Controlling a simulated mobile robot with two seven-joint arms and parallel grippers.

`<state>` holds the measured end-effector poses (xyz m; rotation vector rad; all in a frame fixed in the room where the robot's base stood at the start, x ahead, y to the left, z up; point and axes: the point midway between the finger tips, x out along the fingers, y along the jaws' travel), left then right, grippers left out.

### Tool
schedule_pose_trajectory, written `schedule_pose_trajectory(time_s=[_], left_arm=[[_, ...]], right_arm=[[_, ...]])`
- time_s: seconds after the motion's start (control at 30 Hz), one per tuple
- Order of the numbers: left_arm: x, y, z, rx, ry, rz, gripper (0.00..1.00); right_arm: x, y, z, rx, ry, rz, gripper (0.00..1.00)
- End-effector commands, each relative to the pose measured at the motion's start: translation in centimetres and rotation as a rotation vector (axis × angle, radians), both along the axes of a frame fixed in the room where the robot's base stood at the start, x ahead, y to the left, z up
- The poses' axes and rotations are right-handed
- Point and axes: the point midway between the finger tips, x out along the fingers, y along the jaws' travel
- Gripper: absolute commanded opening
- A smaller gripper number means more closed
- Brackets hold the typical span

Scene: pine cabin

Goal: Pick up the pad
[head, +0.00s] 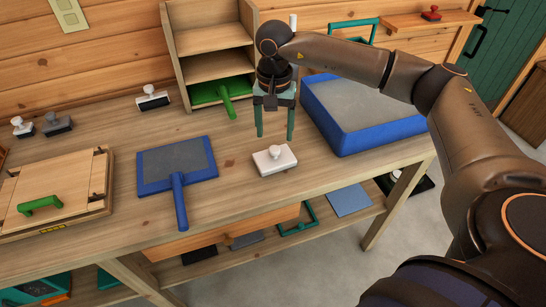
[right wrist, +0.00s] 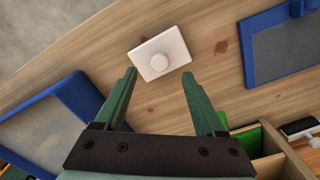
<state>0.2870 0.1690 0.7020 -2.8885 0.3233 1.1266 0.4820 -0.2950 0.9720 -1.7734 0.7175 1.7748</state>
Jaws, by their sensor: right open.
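A white pad (head: 274,160) with a round white knob on top lies flat on the wooden workbench, near its front edge. It also shows in the right wrist view (right wrist: 150,69), just beyond the fingertips. My right gripper (head: 275,137) points down above the bench, slightly behind the pad in the head view. Its two green fingers are apart with nothing between them, also in the right wrist view (right wrist: 159,74). The gripper does not appear to touch the pad. My left gripper is not in view.
A blue-framed board with a handle (head: 178,160) lies left of the pad. A blue tray (head: 360,137) stands right, close to my right gripper. A wooden shelf unit (head: 183,68) with a green handled tool (head: 224,92) stands behind. A wooden box lid (head: 83,187) is far left.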

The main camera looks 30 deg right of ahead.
Motion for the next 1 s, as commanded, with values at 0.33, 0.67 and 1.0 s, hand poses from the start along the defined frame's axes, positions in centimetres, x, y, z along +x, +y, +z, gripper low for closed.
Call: schedule_pose_trajectory(time_s=[0.33,0.67,1.0], left_arm=[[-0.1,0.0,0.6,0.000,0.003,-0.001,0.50],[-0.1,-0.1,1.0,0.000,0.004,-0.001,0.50],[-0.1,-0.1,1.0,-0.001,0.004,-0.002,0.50]], right_arm=[[-0.1,0.0,-3.4,0.001,0.003,0.000,0.72],[0.0,0.0,-6.9,0.002,-0.001,-0.001,0.72],[0.0,0.0,-6.9,0.003,-0.001,-0.001,0.54]])
